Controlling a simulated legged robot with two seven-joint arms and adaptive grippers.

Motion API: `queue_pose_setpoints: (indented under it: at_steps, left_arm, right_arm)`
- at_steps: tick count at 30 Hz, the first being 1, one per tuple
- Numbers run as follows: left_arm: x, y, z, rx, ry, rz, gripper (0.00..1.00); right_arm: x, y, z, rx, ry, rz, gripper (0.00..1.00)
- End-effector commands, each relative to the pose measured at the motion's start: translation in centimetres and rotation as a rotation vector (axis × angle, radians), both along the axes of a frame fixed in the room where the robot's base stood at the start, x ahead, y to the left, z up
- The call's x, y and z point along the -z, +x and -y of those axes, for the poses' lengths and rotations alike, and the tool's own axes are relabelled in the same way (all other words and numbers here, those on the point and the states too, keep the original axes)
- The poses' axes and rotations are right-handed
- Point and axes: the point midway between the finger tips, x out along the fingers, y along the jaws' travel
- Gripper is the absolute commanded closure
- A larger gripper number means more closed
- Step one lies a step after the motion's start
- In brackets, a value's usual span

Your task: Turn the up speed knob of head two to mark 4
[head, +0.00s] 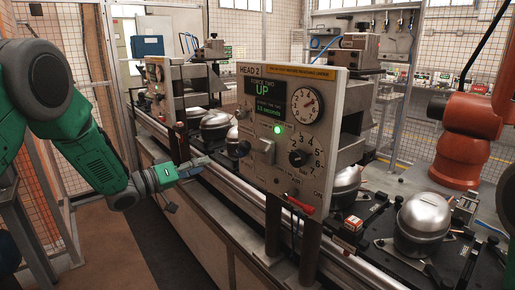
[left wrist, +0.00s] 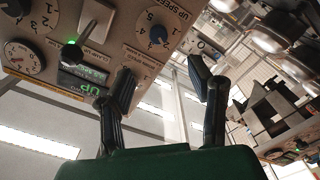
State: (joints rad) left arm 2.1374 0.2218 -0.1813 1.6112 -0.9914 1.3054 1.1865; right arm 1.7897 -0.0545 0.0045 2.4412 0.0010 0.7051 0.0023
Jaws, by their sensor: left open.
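The head two panel (head: 262,180) shows a lit screen (head: 264,100) reading "UP". The up speed knob (head: 243,149) is small and dark at the panel's left side. In the left wrist view the panel is upside down, and the up speed knob (left wrist: 157,35) sits on a pale numbered dial. The mark it points to is too small to tell. My left gripper (head: 188,184) is open and empty, left of the panel and apart from the knob. In the left wrist view its spread fingers (left wrist: 162,80) stand below the knob. My right gripper is not in view.
The panel also holds a gauge (head: 306,105), another numbered knob (head: 299,158), a green light (head: 278,129) and a red lever (head: 301,205). Metal compressors (head: 427,222) stand on the line behind. A rail (head: 238,184) runs under the panel. Floor at front left is clear.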

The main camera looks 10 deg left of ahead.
Motion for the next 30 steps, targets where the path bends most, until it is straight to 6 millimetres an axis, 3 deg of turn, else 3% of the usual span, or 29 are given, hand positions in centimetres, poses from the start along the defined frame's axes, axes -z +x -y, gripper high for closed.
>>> queue_pose_setpoints:
  at_steps: [5, 21, 30]
  left_arm:
    - [-0.2, 1.4, 1.1, 0.009, -0.002, 0.002, 0.52]
    - [-0.2, 9.5, 7.5, 0.007, -0.001, 0.003, 0.52]
    - [-0.2, 10.8, 8.5, 0.005, -0.003, 0.0, 0.52]
  right_arm:
    - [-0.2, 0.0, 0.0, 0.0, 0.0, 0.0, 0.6]
    - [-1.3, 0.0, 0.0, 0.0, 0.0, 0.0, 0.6]
    - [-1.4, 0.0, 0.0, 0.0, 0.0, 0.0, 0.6]
